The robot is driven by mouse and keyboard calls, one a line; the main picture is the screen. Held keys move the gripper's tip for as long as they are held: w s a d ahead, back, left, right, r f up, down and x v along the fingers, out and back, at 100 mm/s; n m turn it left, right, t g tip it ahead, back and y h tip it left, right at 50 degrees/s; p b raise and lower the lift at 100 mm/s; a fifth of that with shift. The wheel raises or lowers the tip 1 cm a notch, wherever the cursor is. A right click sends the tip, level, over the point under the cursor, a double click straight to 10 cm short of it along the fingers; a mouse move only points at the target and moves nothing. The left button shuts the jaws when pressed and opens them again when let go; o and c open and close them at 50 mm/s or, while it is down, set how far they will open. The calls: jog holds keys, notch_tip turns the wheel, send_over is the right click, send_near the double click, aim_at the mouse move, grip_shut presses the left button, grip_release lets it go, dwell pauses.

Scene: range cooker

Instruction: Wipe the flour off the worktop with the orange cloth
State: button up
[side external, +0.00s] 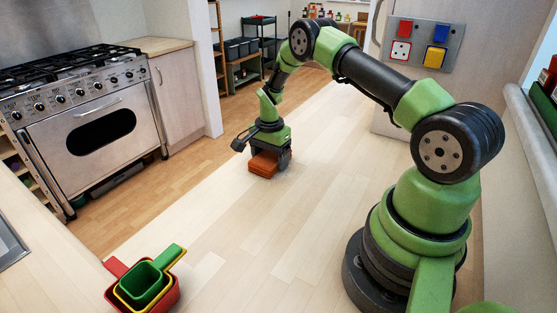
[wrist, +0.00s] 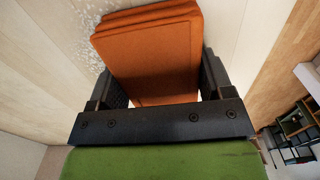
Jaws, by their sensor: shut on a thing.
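The orange cloth (side external: 263,164) is folded into a thick pad and sits at the worktop surface, under my gripper. My gripper (side external: 268,160) points down and is shut on the cloth. In the wrist view the cloth (wrist: 152,55) fills the space between the two dark fingers of my gripper (wrist: 160,90). White flour specks (wrist: 92,45) lie on the worktop just left of the cloth in the wrist view. The flour is hard to make out in the side view. The pale wooden worktop (side external: 230,235) runs beneath.
Nested red, yellow and green measuring cups (side external: 145,283) stand at the front left of the worktop. The range cooker (side external: 90,120) is beyond the worktop's left edge. A panel with coloured switches (side external: 424,45) is at the back right. The worktop's middle is clear.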

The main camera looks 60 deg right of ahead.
aim_at(260, 160)
jog(key=shift+w, duration=0.7)
jog(key=shift+s, duration=4.85)
jog(key=shift+s+a, duration=0.15)
jog(key=shift+s, duration=0.1)
jog(key=shift+a, duration=1.55)
jog(key=shift+w+d, duration=0.1)
jog(key=shift+w, duration=4.85)
jog(key=shift+s, duration=4.9)
notch_tip(260, 160, up, 8)
jog(key=shift+r, duration=0.1)
